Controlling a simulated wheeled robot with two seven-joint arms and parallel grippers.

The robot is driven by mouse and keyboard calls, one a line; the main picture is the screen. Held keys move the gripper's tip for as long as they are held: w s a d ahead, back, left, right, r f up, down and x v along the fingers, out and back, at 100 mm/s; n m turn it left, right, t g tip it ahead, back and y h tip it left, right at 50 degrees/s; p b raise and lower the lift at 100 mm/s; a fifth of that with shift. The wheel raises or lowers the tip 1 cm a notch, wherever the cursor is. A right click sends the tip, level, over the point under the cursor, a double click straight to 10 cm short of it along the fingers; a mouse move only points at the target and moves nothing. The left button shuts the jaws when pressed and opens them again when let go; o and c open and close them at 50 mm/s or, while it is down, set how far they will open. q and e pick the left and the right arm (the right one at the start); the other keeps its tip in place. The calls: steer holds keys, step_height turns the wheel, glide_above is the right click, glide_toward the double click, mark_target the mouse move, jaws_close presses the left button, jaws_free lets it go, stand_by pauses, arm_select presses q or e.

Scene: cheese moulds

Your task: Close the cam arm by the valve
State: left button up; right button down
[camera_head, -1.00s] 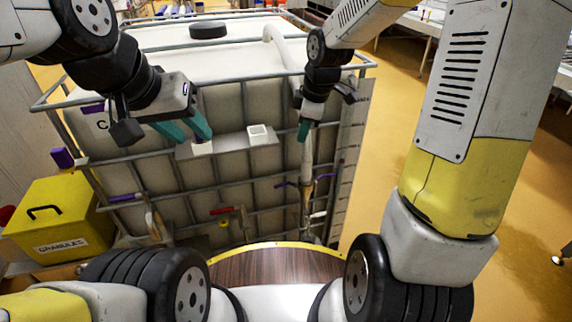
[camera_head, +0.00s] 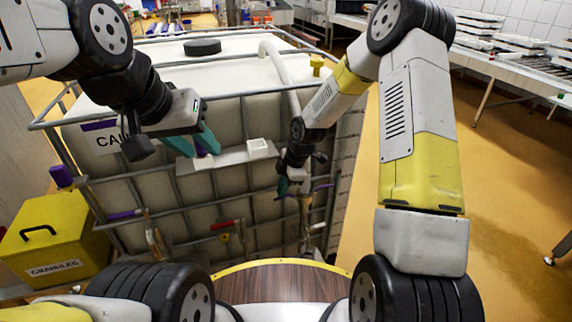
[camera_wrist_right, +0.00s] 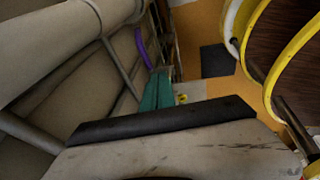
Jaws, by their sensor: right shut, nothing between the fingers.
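A hose runs down the right front of the caged tank. A purple cam arm (camera_head: 323,187) shows beside its lower part, just right of my right gripper (camera_head: 283,187). A purple piece also shows in the right wrist view (camera_wrist_right: 140,47), beyond the fingertips. My right gripper is shut and empty, its teal fingers together in the wrist view (camera_wrist_right: 158,92). The coupling is partly hidden behind this gripper; contact cannot be told. A red handle (camera_head: 222,224) with a yellow part below sits low at the tank's middle. My left gripper (camera_head: 196,146) is open near the small shelf.
The caged white tank (camera_head: 225,110) fills the middle. A small shelf (camera_head: 228,158) with a white cup (camera_head: 258,147) is on its front. A yellow granules box (camera_head: 52,235) stands at left. A round wooden top (camera_head: 275,284) lies in front. The floor at right is open.

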mark_target(278, 199)
steer(key=shift+w+a+f, duration=0.1)
steer(key=shift+w+f, duration=0.5)
steer(key=shift+f, duration=0.4)
steer(key=shift+w+a+f, duration=0.1)
steer(key=shift+w+f, duration=0.5)
steer(key=shift+f, duration=0.35)
steer(key=shift+s+a+f, duration=0.15)
steer(key=shift+a+f, duration=0.15)
steer(key=shift+f, duration=0.1)
steer(key=x, duration=0.6)
steer(key=shift+s+d+f, duration=0.2)
steer(key=shift+s+f, duration=0.2)
steer(key=shift+s, duration=0.15)
stand_by(0.7)
